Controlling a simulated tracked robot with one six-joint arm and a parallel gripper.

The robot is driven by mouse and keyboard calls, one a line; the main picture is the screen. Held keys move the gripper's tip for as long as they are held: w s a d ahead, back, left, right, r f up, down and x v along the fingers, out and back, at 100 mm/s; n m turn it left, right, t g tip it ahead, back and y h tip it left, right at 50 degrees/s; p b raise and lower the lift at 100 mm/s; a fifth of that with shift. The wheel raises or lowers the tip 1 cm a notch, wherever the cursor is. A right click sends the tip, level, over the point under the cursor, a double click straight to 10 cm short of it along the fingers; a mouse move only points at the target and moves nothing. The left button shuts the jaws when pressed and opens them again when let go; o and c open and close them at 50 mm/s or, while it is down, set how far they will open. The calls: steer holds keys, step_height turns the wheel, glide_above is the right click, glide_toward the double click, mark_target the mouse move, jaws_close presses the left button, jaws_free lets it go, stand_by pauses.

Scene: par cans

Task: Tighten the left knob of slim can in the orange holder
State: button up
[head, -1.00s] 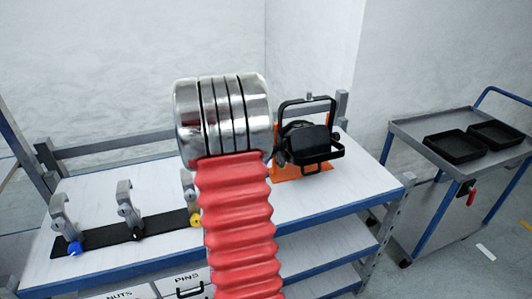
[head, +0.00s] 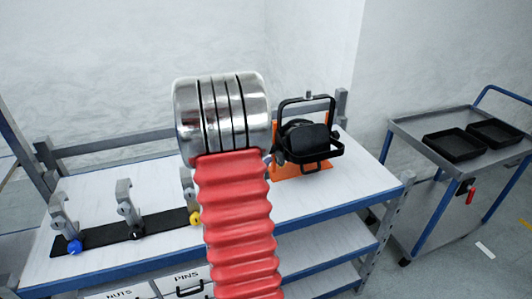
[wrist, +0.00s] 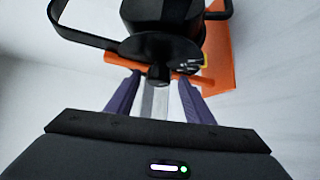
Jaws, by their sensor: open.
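The slim can (head: 307,143) is black, with a black yoke, and sits in the orange holder (head: 287,172) on the bench. In the wrist view the can (wrist: 158,14) is at the top and the orange holder (wrist: 222,78) lies behind it. A small black knob (wrist: 158,75) on the can's near side faces my wrist camera. My gripper (wrist: 159,83) is open, with its purple fingers on either side of the knob's line. I cannot tell whether they touch it. In the head view my arm hides most of the gripper.
A bench (head: 320,205) carries a dark strip (head: 150,225) with several grey clamps at the left, with blue, black and yellow knobs. A trolley (head: 425,140) with black trays (head: 455,145) stands at the right. The bench top right of the holder is clear.

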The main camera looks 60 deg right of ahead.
steer(key=a+r, duration=0.2)
steer(key=a, duration=1.1)
steer(key=shift+a+r, duration=0.2)
steer(key=shift+a, duration=0.1)
steer(key=shift+w, duration=0.15)
stand_by(0.3)
